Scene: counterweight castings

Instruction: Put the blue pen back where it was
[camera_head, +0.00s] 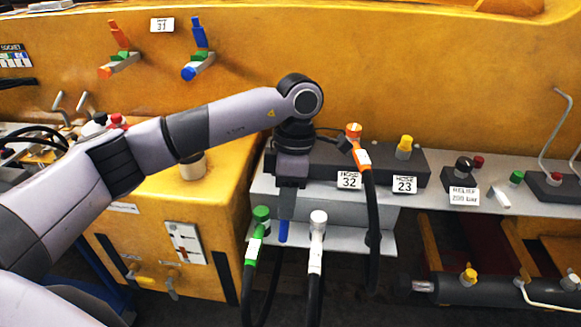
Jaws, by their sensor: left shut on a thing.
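My left gripper (287,205) points straight down in front of the grey ledge, between a green-capped hose and a white-capped hose. My right gripper is not in view.
The green-capped hose (252,248) and white-capped hose (316,250) hang close on either side. An orange-collared hose (362,158) hangs to the right by a "HOSE 32" label (348,180). A yellow cabinet (128,245) stands left. Blue (199,66) and orange (120,63) valves sit on the yellow wall.

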